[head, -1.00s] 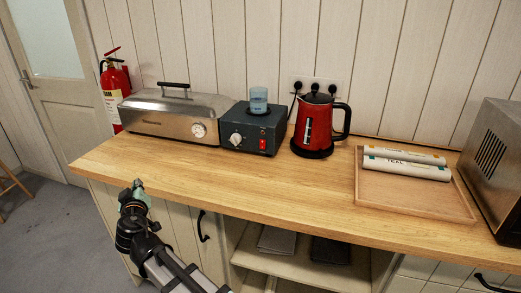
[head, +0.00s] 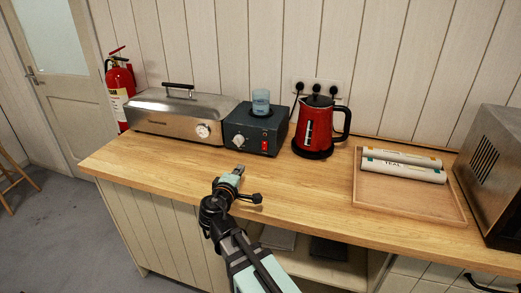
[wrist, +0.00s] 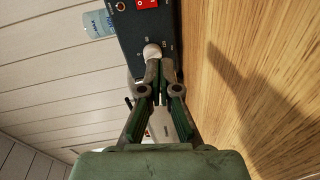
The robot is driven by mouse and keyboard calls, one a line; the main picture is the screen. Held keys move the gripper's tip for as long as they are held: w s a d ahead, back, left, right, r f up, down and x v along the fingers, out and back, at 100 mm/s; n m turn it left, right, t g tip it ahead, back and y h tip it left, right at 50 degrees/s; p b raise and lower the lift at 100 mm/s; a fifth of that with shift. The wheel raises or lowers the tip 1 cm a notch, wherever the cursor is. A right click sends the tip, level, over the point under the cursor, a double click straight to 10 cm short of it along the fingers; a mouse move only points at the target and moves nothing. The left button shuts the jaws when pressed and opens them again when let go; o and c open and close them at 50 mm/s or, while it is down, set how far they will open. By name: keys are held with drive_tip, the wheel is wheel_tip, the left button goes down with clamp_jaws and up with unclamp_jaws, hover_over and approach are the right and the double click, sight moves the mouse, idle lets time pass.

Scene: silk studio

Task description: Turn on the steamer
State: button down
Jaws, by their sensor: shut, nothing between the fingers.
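A long silver lidded case (head: 165,115) with a black top handle and a round white dial (head: 203,131) stands at the left of the counter; it looks like the steamer. Beside it is a dark box (head: 245,127) with a pale knob (head: 238,142) and a red switch (head: 265,146). My gripper (head: 239,168) is shut and empty over the counter, in front of the dark box. In the wrist view the fingertips (wrist: 160,63) are close to the pale knob (wrist: 152,50); I cannot tell whether they touch. The red switch (wrist: 146,3) is at the top edge.
A wooden tray (head: 408,201) holds two white rolls (head: 402,165). A metal appliance (head: 497,175) is far right. The counter front (head: 300,185) is clear.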

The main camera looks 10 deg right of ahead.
sight(264, 149)
drive_tip(key=d, duration=0.2)
drive_tip(key=d+h, duration=0.1)
drive_tip(key=shift+s+d+r+n, duration=0.1)
drive_tip(key=shift+s+r+n, duration=0.1)
drive_tip(key=shift+s+n, duration=0.15)
drive_tip(key=p+x, duration=0.2)
drive_tip(key=x, duration=0.4)
drive_tip(key=p+x, duration=0.2)
drive_tip(key=x, duration=0.5)
drive_tip(key=shift+w+d+f, duration=0.15)
drive_tip(key=shift+w+f, duration=0.1)
drive_tip(key=shift+w, duration=0.05)
drive_tip(key=shift+w+d, duration=0.1)
drive_tip(key=shift+f, duration=0.1)
